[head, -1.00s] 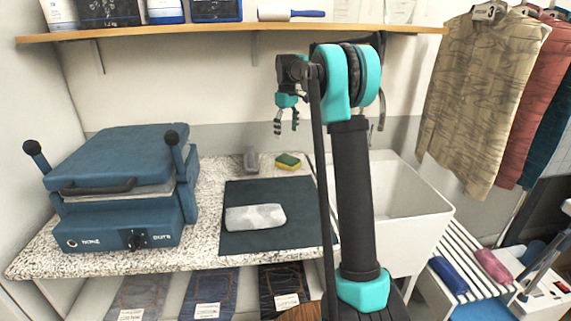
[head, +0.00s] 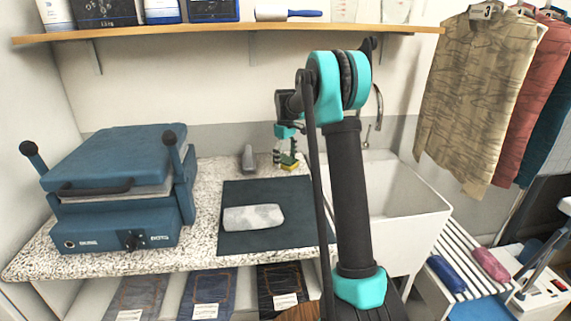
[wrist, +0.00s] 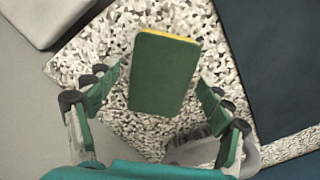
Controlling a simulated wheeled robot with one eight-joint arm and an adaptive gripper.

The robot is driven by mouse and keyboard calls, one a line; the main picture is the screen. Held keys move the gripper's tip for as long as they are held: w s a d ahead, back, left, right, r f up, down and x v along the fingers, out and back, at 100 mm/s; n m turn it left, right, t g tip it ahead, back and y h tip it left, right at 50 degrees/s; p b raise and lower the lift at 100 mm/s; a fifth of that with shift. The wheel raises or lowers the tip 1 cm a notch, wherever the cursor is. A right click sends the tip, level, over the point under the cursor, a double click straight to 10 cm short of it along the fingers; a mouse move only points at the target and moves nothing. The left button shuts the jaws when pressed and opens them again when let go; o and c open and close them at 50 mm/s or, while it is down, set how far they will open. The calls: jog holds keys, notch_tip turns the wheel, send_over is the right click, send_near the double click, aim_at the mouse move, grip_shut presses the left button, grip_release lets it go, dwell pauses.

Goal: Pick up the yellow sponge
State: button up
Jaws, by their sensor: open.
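The yellow sponge (head: 289,162) lies on the speckled counter, behind the dark mat and near the sink. In the wrist view the sponge (wrist: 165,72) shows its green top face, with a thin yellow edge along its far side. My gripper (head: 285,162) is down at the sponge in the head view, and its fingers partly cover it. In the wrist view my gripper (wrist: 155,85) is open, with one finger to the left and one to the right of the sponge's near part. Neither finger visibly touches it.
A grey upright object (head: 248,158) stands on the counter left of the sponge. The dark mat (head: 235,193) holds a pale, flat item (head: 253,217). A blue heat press (head: 115,190) stands at left. The white sink (head: 400,205) is at right, and a shelf (head: 180,32) hangs above.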

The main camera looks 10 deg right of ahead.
aim_at(286, 159)
jog(key=c, duration=0.9)
jog(key=shift+o, duration=0.2)
notch_tip(286, 159, up, 10)
jog(key=shift+o, duration=0.3)
jog(key=c, duration=0.3)
